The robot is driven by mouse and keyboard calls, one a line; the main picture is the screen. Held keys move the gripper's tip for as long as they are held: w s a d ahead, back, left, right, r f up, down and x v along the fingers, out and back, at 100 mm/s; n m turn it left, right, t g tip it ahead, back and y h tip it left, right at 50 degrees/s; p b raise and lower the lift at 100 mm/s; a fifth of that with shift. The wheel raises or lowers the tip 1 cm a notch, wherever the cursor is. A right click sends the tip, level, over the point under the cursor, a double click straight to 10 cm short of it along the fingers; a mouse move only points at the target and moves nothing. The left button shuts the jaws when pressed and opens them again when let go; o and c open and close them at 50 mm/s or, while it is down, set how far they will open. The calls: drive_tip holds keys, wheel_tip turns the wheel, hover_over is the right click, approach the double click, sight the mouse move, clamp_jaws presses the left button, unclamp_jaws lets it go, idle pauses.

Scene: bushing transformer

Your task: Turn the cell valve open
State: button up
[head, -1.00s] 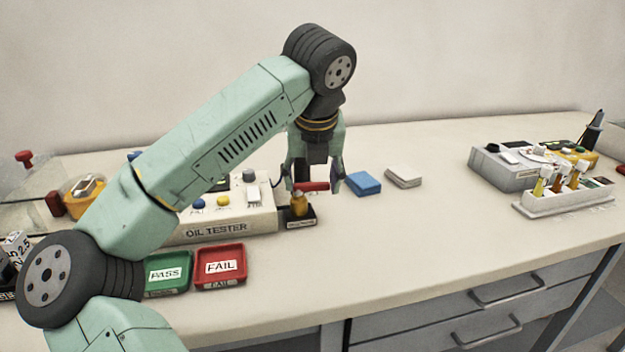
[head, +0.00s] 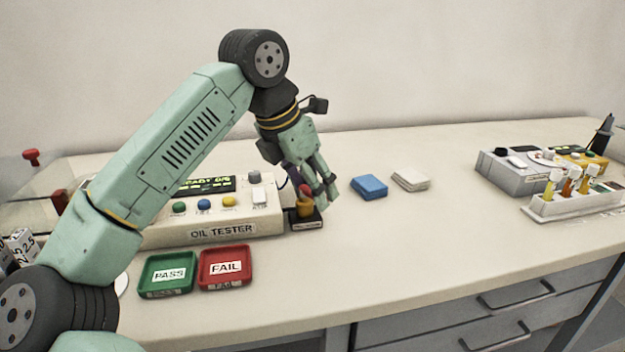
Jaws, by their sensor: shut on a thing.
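The cell valve (head: 305,208) is a small brass body on a dark labelled base, at the right end of the oil tester (head: 222,231). Its red handle (head: 306,189) sits on top and is partly hidden by my fingers. My gripper (head: 314,192) comes down tilted from the upper left, with its fingers on either side of the handle, shut on it. The handle looks short from this view, and its exact angle is hard to tell.
Green PASS (head: 167,290) and red FAIL (head: 227,283) trays lie in front of the tester. A blue pad (head: 370,186) and a white pad (head: 410,180) lie just right of the valve. A vial rack (head: 575,207) stands far right. The bench between is clear.

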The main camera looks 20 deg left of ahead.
drive_tip(key=m, duration=0.2)
drive_tip(key=m+g+h+p, duration=0.1)
drive_tip(key=a+m+p, duration=0.1)
drive_tip(key=m, duration=0.1)
drive_tip(key=shift+s+a+m+h, duration=0.1)
drive_tip(key=shift+s+m+h, duration=0.2)
drive_tip(key=shift+h, duration=0.1)
idle(0.4)
drive_tip(key=o, duration=1.2)
drive_tip(key=shift+c, duration=0.2)
drive_tip(key=shift+g, duration=0.3)
drive_tip(key=v, duration=1.2)
drive_tip(key=shift+s+f, duration=0.1)
